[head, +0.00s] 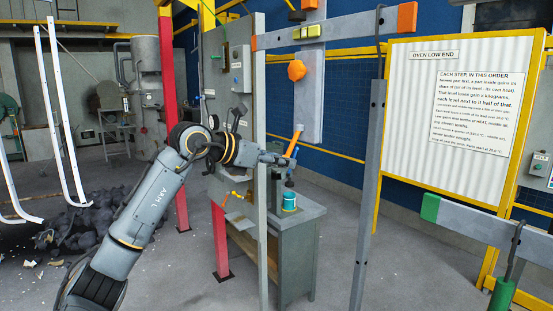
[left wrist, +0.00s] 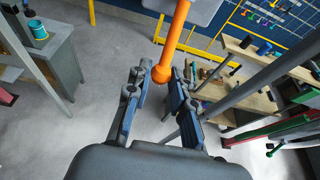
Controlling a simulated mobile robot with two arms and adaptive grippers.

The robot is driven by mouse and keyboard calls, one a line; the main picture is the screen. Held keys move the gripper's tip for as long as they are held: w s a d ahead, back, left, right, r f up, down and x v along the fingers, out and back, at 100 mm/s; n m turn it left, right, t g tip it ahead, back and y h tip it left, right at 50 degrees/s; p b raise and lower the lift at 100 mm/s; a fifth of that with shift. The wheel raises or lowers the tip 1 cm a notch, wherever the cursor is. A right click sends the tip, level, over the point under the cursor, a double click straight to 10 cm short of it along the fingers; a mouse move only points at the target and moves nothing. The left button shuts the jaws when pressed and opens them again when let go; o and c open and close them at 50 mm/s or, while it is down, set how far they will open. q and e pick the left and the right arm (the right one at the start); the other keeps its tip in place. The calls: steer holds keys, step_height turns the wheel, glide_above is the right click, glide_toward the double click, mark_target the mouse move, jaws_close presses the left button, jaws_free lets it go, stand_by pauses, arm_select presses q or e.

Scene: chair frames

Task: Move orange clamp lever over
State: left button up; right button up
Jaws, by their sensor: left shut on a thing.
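The orange clamp lever (head: 293,142) hangs below a grey plate (head: 310,105) in the head view, slanting down to the left. In the left wrist view the lever (left wrist: 174,38) comes down from the top and ends in a round orange ball. My left gripper (head: 288,162) is at the lever's lower end. In the left wrist view its two blue-padded fingers (left wrist: 161,76) stand on either side of the ball, shut on it. My right gripper is in neither view.
A grey upright (head: 262,200) stands beside my left arm, another upright (head: 367,200) to its right. A teal can (head: 289,201) sits on a grey cabinet (head: 300,240). A yellow-framed board (head: 430,140) stands at right. A wooden workbench (left wrist: 235,100) shows in the wrist view.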

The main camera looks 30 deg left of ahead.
arm_select(q)
steer(key=shift+w+d+f, duration=0.15)
steer(key=shift+w+f, duration=0.05)
steer(key=shift+w, duration=0.1)
steer(key=o, duration=0.9)
steer(key=shift+w, duration=0.1)
steer(key=shift+o, duration=0.2)
steer(key=shift+w, duration=0.1)
